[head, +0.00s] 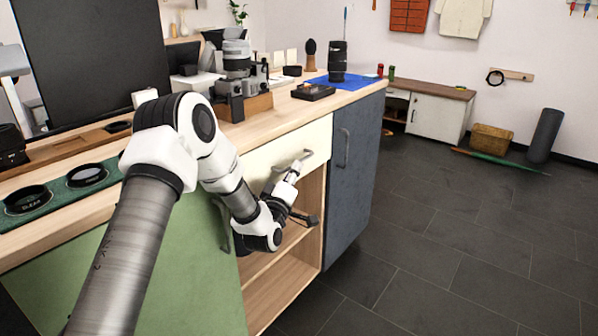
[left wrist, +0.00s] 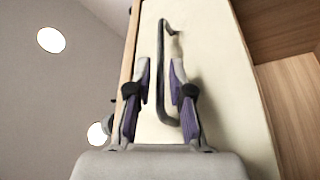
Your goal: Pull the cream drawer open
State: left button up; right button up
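The cream drawer (head: 262,158) is under the wooden worktop, above an open shelf space, and its front looks flush with the cabinet. It has a grey bar handle (head: 307,156). My left gripper (head: 298,166) is at the handle in the head view. In the left wrist view the gripper (left wrist: 160,80) is open, with one finger on each side of the handle bar (left wrist: 161,70). Gaps show between the bar and both fingers. The cream drawer front (left wrist: 215,70) lies behind the fingers. My right gripper is in neither view.
A blue-grey door (head: 352,165) with its own handle is right of the drawer, and a green panel (head: 190,270) is left. Camera gear and a lens (head: 338,62) on a blue mat stand on the worktop (head: 290,112).

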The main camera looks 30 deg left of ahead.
pick_arm(q)
jog(key=x, duration=0.4)
jog(key=shift+w+b, duration=0.2)
jog(key=shift+b, duration=0.1)
grip_shut()
jog(key=shift+f, duration=0.1)
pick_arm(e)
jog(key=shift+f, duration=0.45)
